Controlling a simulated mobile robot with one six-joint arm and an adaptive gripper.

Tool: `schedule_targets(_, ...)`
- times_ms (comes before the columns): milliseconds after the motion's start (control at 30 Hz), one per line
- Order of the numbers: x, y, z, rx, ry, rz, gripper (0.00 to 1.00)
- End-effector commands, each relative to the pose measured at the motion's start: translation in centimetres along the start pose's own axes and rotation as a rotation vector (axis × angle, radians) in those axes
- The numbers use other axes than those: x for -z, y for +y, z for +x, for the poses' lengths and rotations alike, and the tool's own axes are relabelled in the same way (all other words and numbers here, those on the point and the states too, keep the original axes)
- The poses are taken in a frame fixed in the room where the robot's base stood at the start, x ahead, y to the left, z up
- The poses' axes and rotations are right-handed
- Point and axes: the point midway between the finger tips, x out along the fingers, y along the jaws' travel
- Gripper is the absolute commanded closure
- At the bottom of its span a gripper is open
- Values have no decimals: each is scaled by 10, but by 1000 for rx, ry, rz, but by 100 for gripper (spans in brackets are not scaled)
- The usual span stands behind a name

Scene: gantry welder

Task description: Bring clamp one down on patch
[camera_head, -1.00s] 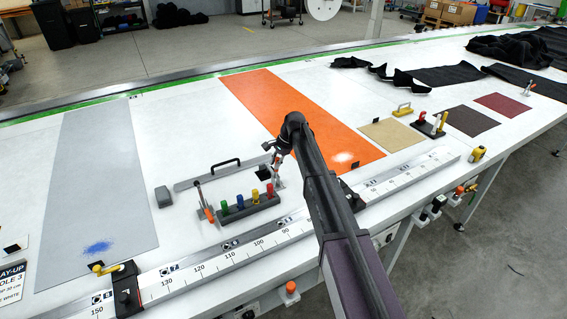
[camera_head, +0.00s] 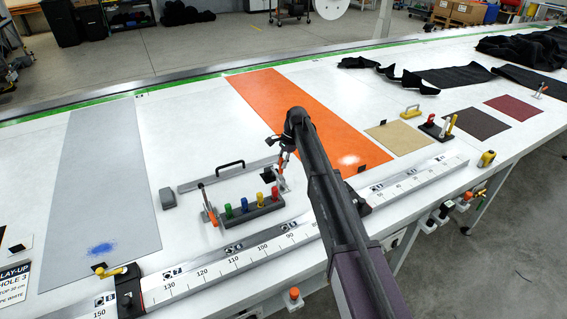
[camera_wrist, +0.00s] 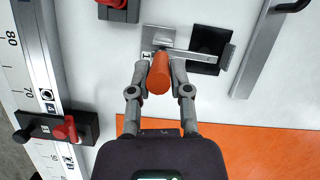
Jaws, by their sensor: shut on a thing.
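My gripper (camera_wrist: 160,75) is shut on the orange handle (camera_wrist: 158,80) of clamp one, with a finger on each side. The handle points towards the wrist camera. Clamp one's metal base (camera_wrist: 158,37) sits on the white table beside a small label reading 1. Its metal bar (camera_wrist: 205,58) reaches across the black patch (camera_wrist: 207,69); I cannot tell whether its tip presses on it. In the head view, my gripper (camera_head: 280,150) is at the clamp (camera_head: 283,180), partly hidden by my arm, and the patch (camera_head: 268,178) lies just left of it.
A rack of coloured pegs (camera_head: 250,213) stands just in front. A second orange-handled clamp (camera_head: 209,207) stands to its left. A grey bar with a black handle (camera_head: 226,174) lies behind. A long ruler rail (camera_head: 215,271) runs along the front edge; orange cloth (camera_head: 290,110) lies behind.

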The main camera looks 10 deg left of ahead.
Motion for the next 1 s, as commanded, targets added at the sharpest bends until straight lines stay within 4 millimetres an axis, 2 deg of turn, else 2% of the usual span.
schedule_targets(100,-5,0,2,-4,-3,-5,100)
schedule_targets(133,-6,-1,2,-4,-4,-6,66)
schedule_targets(200,-7,-1,3,-3,-5,-7,45)
schedule_targets(233,-7,-1,3,-3,-5,-7,41)
schedule_targets(767,-7,-2,1,-1,-5,-8,41)
schedule_targets(1000,-12,-3,-13,-1,-5,-8,41)
